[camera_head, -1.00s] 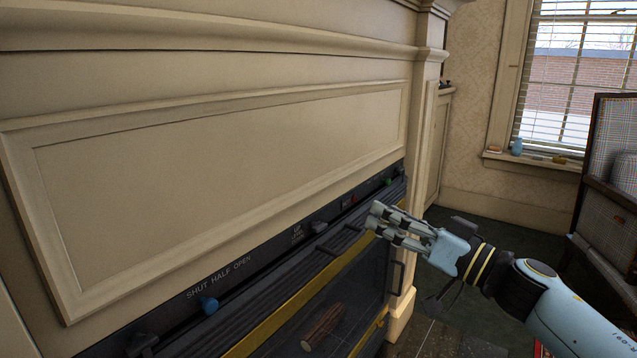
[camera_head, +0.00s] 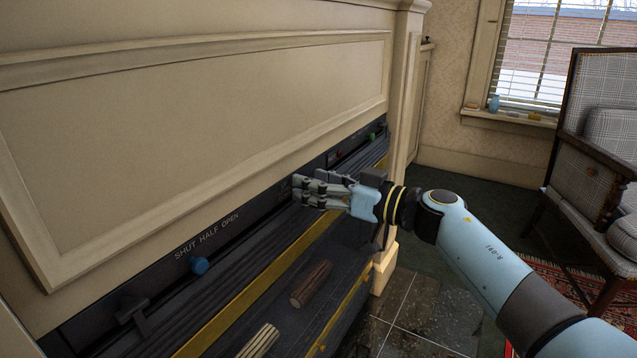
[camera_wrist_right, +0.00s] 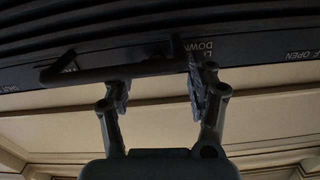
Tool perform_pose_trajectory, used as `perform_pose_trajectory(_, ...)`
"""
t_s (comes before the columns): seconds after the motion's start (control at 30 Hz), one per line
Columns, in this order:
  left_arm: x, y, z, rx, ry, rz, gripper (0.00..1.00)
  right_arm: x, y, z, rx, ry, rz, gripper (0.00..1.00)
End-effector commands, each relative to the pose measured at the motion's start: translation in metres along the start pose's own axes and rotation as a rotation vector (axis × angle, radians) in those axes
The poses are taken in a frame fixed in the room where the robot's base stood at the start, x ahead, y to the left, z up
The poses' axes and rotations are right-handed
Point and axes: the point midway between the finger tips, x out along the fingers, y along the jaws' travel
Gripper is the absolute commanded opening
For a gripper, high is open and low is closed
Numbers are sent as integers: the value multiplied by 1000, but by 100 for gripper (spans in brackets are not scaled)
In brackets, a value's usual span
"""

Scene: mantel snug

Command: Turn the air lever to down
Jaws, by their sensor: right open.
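My right gripper (camera_head: 301,190) is open, with its fingertips at the dark control strip (camera_head: 235,213) under the mantel panel. It covers the spot of the UP/DOWN marking in the head view, so the air lever is hidden there. In the right wrist view, a dark bar-shaped handle (camera_wrist_right: 145,69), apparently the air lever, runs across the opening between my fingers (camera_wrist_right: 158,85), beside the word DOWN. I cannot tell whether the fingers touch it. My left gripper is not in view.
A blue knob (camera_head: 199,266) sits below SHUT HALF OPEN, with a dark T-shaped handle (camera_head: 133,312) further left. Red (camera_head: 337,156) and green (camera_head: 372,136) controls lie beyond my gripper. Logs (camera_head: 311,284) lie below. A chair (camera_head: 590,160) stands at right.

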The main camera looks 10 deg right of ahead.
Motion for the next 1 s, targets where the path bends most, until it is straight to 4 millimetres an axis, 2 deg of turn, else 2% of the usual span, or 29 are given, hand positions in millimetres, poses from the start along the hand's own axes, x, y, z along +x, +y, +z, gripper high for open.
perform_pose_trajectory(0.2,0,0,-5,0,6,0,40,0,0,0,0,0,0,58)
perform_pose_trajectory(0.23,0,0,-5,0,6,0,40,0,0,0,0,0,0,55)
perform_pose_trajectory(0.63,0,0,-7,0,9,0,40,0,-1,0,1,0,-1,3)
perform_pose_trajectory(0.87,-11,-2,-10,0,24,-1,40,0,-2,-3,-84,0,-2,3)
perform_pose_trajectory(1.0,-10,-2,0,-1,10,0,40,0,-2,-1,-123,1,-3,3)
